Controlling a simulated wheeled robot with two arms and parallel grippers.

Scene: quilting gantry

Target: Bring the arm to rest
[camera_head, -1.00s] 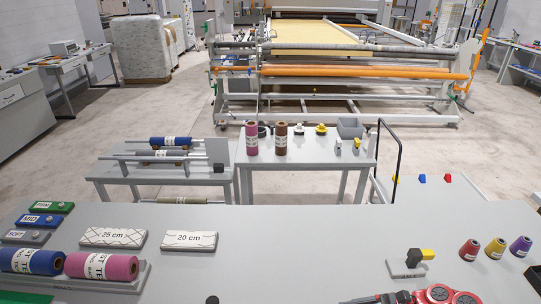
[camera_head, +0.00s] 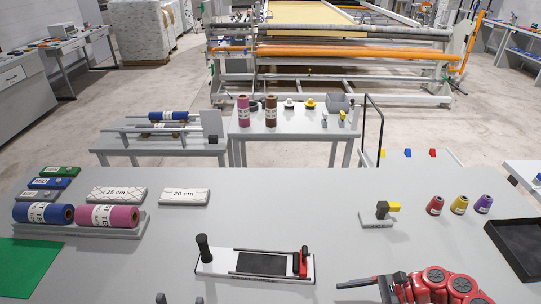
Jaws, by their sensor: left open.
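The lower part of the arm is cut off by the frame's bottom edge.
A small yellow-topped stand (camera_head: 378,215) and three thread cones (camera_head: 459,204) stand beyond the arm. A black tray (camera_head: 517,248) is at the right. Blue and pink rolls (camera_head: 108,217) lie on a rack at the left, near a green mat (camera_head: 28,265). The table's middle is clear.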

